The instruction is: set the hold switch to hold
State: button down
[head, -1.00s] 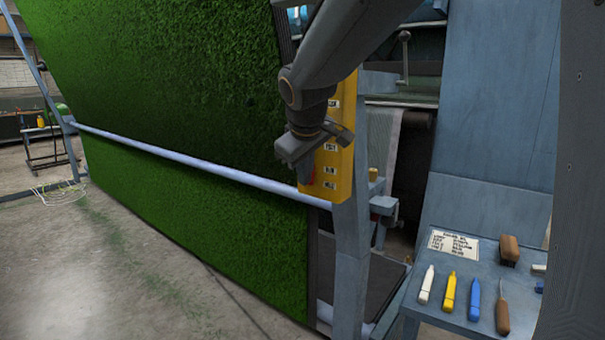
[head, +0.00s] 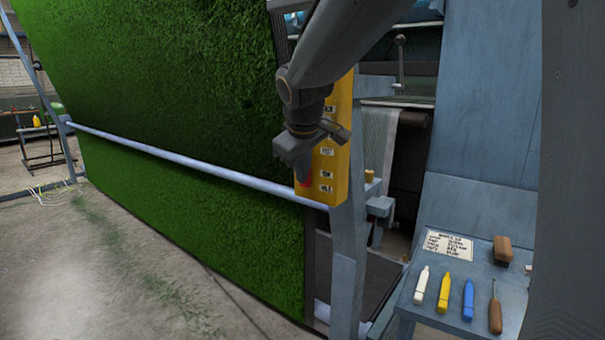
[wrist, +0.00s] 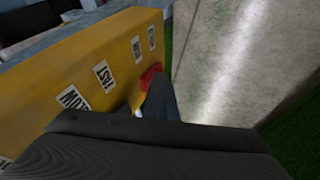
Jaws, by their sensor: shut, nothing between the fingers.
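The yellow control box (head: 337,150) is mounted on the blue-grey frame post beside the turf, with several white labels down its face. It also fills the left of the wrist view (wrist: 90,65). My gripper (head: 302,180) is shut and empty, close against the lower part of the box. A red part (head: 305,181) shows at the fingertips, and in the wrist view (wrist: 149,78) it lies partly behind the fingers. I cannot tell whether the fingers touch it. The hold switch cannot be made out; my gripper covers part of the box face.
A sheet of green turf (head: 180,130) hangs left of the box, crossed by a pale rail (head: 190,162). A blue-grey bench (head: 420,305) at right carries markers, a brush (head: 502,251) and a paper card (head: 448,243). Concrete floor (head: 110,270) is open at left.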

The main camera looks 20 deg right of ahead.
dwell(0.3)
jog(key=s+a+r+b, duration=0.2)
jog(key=s+a+r, duration=0.2)
jog(key=s+r, duration=0.4)
jog(key=shift+a+r, duration=0.3)
jog(key=shift+a, duration=0.1)
jog(key=shift+s+a+f+p, duration=0.1)
jog(key=shift+f+p, duration=0.1)
jog(key=shift+p, duration=0.55)
jog(key=shift+f+p, duration=0.4)
jog(key=shift+p, duration=0.2)
